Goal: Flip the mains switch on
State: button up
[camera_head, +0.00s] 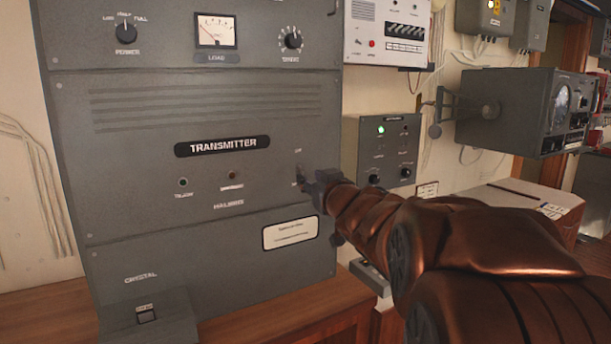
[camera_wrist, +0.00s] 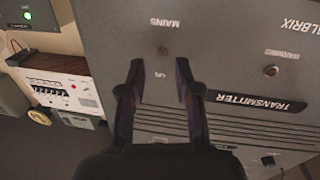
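The mains switch (camera_head: 301,173) is a small dark toggle at the right side of the grey transmitter panel (camera_head: 130,215). In the upside-down wrist view, the switch (camera_wrist: 162,50) shows between a MAINS label and a small label I cannot read surely. Its lever position is too small to tell. My gripper (camera_head: 316,186) is close to the panel, just right of the switch in the head view. In the wrist view my gripper (camera_wrist: 160,66) has its two dark fingers apart with nothing between them. The switch lies just beyond the fingertips, in line with the gap.
A grey box with a lit green lamp (camera_head: 380,130) hangs right of the transmitter. A grey instrument on a bracket (camera_head: 510,110) juts out further right. A wooden desk (camera_head: 265,312) runs below the panel. A small crystal box (camera_head: 150,322) protrudes at lower left.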

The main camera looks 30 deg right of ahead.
aim_at(303, 173)
jog(key=shift+x, duration=2)
grip_shut()
